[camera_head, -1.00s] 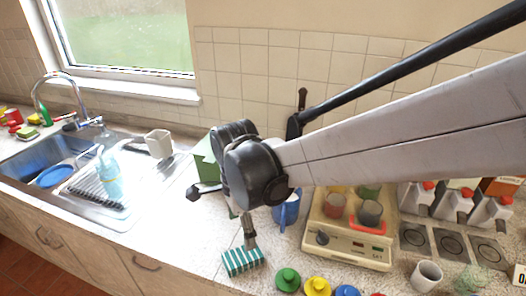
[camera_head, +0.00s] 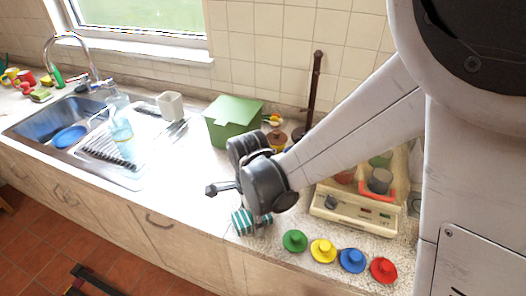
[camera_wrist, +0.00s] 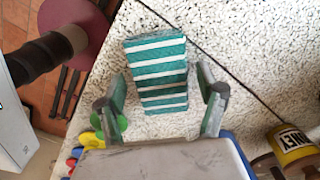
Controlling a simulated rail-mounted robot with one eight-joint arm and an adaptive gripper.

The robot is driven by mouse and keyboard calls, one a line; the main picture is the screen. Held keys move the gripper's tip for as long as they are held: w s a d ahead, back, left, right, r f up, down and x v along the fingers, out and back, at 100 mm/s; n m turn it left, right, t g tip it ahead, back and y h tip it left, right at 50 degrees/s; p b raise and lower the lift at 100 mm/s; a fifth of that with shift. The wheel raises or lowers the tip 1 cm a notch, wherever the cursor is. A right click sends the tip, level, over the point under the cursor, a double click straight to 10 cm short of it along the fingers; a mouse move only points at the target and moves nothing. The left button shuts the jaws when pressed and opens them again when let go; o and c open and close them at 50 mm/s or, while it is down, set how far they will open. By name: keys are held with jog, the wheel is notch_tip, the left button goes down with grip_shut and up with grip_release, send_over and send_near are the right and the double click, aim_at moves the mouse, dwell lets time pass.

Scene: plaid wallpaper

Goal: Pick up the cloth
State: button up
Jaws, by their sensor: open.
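The cloth (camera_head: 239,222) is green with white stripes and lies near the front edge of the counter, partly hidden by my wrist in the head view. In the wrist view the cloth (camera_wrist: 157,75) is a striped rectangle between my fingers. My gripper (camera_wrist: 161,82) is open, with one finger on each side of the cloth and a visible gap to it on both sides. The height of the fingertips above the counter cannot be told. In the head view my wrist covers the fingers.
Green (camera_head: 294,240), yellow (camera_head: 323,250), blue (camera_head: 351,260) and red (camera_head: 383,270) knobbed pieces line the counter's front edge. A green box (camera_head: 232,122) stands behind my wrist. A scale-like appliance (camera_head: 350,212) is to the right.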

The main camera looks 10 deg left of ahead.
jog(key=shift+f, duration=0.25)
jog(key=shift+c, duration=0.4)
jog(key=c, duration=1.3)
jog(key=shift+o, duration=0.2)
jog(key=shift+r, duration=0.15)
notch_tip(320, 180, up, 10)
jog(key=shift+f, duration=0.1)
